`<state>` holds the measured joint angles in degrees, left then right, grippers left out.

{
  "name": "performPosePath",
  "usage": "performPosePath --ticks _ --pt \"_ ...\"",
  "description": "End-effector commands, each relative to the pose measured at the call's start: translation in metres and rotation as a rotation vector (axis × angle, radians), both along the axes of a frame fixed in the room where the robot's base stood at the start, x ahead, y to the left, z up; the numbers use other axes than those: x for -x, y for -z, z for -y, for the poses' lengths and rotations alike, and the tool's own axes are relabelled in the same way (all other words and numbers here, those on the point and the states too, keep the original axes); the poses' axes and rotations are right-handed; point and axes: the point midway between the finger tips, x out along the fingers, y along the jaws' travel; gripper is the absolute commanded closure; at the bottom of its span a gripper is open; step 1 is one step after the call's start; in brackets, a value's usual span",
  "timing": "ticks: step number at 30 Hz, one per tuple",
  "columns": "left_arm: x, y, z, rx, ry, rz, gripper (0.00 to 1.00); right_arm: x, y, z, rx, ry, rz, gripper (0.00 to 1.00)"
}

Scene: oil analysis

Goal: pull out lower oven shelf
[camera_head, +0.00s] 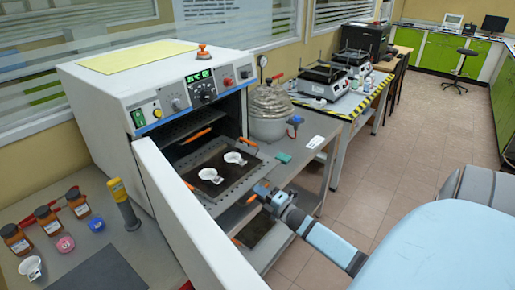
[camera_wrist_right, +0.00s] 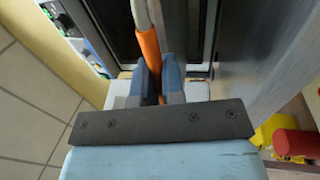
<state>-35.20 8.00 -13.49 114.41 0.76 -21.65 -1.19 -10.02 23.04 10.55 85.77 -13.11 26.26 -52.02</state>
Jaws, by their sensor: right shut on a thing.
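The white oven (camera_head: 150,85) stands open on the bench in the head view. Its lower shelf (camera_head: 238,185) is a dark perforated plate that sticks out of the opening, with two white cups (camera_head: 210,175) on it. My right gripper (camera_head: 262,190) is at the shelf's front right. It is shut on an orange handle (camera_head: 250,199), which also shows between the fingers in the right wrist view (camera_wrist_right: 148,48). Where this handle joins the shelf is hard to make out. My left gripper is not in view.
The open oven door (camera_head: 190,220) stands left of the shelf. Brown bottles (camera_head: 47,220) and a yellow-topped tool (camera_head: 122,205) are at the left.

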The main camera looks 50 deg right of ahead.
Motion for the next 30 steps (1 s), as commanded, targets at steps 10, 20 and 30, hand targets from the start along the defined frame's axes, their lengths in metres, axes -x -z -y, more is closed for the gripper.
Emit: performPosePath --ticks 10,20,30 --pt "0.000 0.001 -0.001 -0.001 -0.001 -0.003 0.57 0.000 0.000 0.000 0.000 0.001 0.000 0.83" --pt "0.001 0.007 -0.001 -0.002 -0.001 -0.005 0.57 0.022 0.007 0.002 -0.001 0.001 -0.003 0.83" --pt "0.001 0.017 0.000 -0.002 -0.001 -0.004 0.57 0.097 0.022 0.008 0.000 0.002 -0.003 0.83"
